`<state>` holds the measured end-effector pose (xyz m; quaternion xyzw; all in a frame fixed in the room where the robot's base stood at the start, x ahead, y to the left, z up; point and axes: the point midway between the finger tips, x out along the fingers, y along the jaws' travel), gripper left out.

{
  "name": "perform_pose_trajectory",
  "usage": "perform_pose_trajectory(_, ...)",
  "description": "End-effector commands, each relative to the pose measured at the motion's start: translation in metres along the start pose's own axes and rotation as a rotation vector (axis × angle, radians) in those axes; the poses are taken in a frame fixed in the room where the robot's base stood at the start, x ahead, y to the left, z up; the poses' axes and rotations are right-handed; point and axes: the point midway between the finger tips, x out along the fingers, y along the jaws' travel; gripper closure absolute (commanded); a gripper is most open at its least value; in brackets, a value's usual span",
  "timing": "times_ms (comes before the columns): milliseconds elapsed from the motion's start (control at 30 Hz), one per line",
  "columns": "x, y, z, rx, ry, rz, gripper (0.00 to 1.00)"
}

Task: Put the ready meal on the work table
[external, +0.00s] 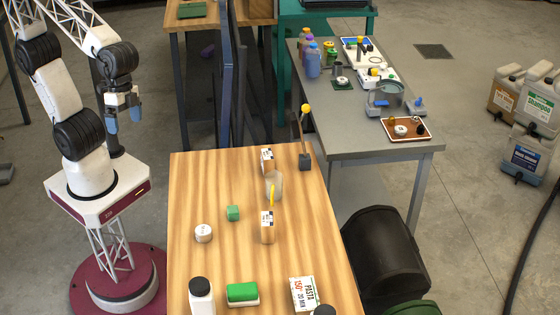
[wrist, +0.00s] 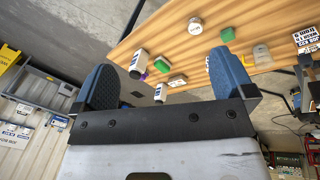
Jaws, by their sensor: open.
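The ready meal (external: 303,294), a white and green box marked "PASTA", lies at the near right of a wooden table (external: 200,270). I cannot make it out in the wrist view. A grey metal table (external: 345,148) stands beyond the wooden one, at the right. The frames do not show which table is called the work table. My gripper (external: 123,116) is open and empty, raised left of the wooden table and far from the ready meal. In the wrist view its two blue fingers (wrist: 168,80) are wide apart, with the wooden table (wrist: 150,35) beyond them.
A white bottle (external: 201,296), green sponge (external: 242,293), round white tin (external: 203,233) and green cube (external: 233,213) stand on the wooden table. A dark bottle top is close to the ready meal. Dark upright panels (external: 226,85) rise behind the table. A black bin (external: 383,250) is at right.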

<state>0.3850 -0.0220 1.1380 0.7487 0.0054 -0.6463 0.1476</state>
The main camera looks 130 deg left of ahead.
Motion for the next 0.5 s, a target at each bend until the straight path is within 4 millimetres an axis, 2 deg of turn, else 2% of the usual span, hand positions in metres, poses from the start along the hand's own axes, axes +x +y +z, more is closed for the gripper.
perform_pose_trajectory(33,-0.004,-0.004,0.013,0.045,0.017,-0.025,0.0)
perform_pose_trajectory(200,-0.012,-0.019,0.043,0.168,0.056,-0.104,0.0)
perform_pose_trajectory(300,-0.014,-0.025,0.054,0.218,0.071,-0.137,0.0)
perform_pose_trajectory(500,-0.015,-0.03,0.063,0.259,0.082,-0.166,0.0)
